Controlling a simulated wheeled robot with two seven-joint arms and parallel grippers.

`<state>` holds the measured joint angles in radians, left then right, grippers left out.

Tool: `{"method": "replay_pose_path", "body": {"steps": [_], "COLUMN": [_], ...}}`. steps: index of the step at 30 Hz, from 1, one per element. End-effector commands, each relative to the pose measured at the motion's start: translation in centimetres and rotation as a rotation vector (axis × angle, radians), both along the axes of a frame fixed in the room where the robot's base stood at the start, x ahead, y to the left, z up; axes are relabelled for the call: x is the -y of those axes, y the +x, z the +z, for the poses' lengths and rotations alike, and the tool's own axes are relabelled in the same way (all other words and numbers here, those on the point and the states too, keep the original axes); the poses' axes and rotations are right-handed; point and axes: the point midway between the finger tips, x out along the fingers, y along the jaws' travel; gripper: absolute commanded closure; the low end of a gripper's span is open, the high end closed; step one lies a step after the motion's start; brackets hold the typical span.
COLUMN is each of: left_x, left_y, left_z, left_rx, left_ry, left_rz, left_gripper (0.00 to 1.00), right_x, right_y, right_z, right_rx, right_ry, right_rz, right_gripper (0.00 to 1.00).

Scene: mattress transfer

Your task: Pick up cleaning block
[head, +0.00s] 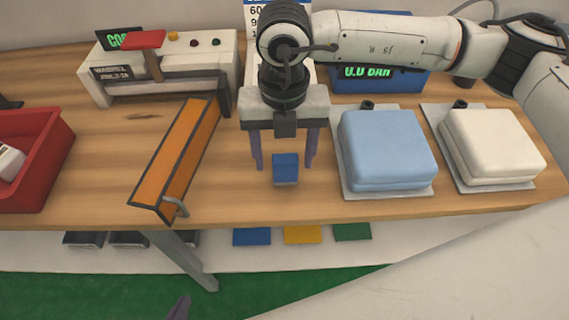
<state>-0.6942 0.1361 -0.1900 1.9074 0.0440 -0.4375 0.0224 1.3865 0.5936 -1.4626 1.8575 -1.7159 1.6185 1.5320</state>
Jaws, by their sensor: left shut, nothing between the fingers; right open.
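A small blue block (286,171), which I take as the cleaning block, stands on the wooden table near its front edge. My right gripper (284,164) points down over it, open. Its fingers are to the left and right of the block, with a gap on each side; how high the tips are above the table is hard to tell. My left gripper (179,306) shows only as a dark fingertip at the bottom edge, low in front of the table, shut and away from the block.
An orange, dark-edged long tray (181,150) lies left of the block. A blue pad (388,148) and a cream pad (491,146) on plates stand to the right. A red bin (58,165) is far left. A white machine with a red handle (143,40) and a blue box (411,84) stand behind.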

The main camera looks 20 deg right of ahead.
Motion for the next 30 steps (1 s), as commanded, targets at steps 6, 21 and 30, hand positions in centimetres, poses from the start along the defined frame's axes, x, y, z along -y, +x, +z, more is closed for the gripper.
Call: {"method": "replay_pose_path", "body": {"steps": [6, 21, 30], "left_x": [0.0, 0.1, 0.1], "left_y": [-0.1, 0.9, 0.8], "left_z": [0.8, 1.7, 1.6], "left_rx": [-0.002, 0.019, 0.018], "left_ry": [0.000, -0.002, -0.002], "left_rz": [0.000, -0.001, 0.000], "left_gripper": [1.00, 1.00, 1.00], "right_x": [0.3, 0.4, 0.4], "right_y": [0.1, 0.2, 0.3], "right_z": [-2.3, -5.4, -5.4], "right_rx": [-0.002, 0.000, 0.000], "right_ry": [-0.001, 0.001, 0.001], "right_rz": [-0.002, 0.000, 0.000], "right_gripper": [0.39, 0.41, 0.84]}}
